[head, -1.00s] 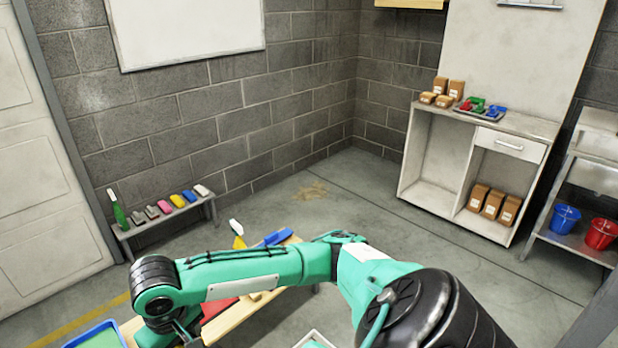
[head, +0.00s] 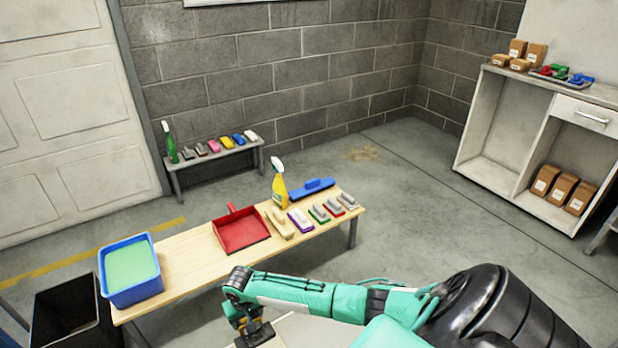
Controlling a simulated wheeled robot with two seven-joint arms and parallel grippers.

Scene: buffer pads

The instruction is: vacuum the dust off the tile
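A tan dusty patch (head: 362,153) lies on the grey floor near the back wall corner. I cannot make out a separate tile or a vacuum. My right arm comes in from the lower right, and its gripper (head: 250,328) points down at the bottom of the head view, in front of the wooden bench. A dark blocky shape shows at its end; I cannot tell whether that is the fingers or a held thing. A pale flat surface (head: 297,331) shows partly behind the arm. My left gripper is not in view.
The wooden bench (head: 190,262) carries a blue tub (head: 131,268) with green inside, a red dustpan (head: 240,229), a yellow spray bottle (head: 279,190), a blue squeegee (head: 311,189) and several brushes. A black bin (head: 66,312) stands left.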

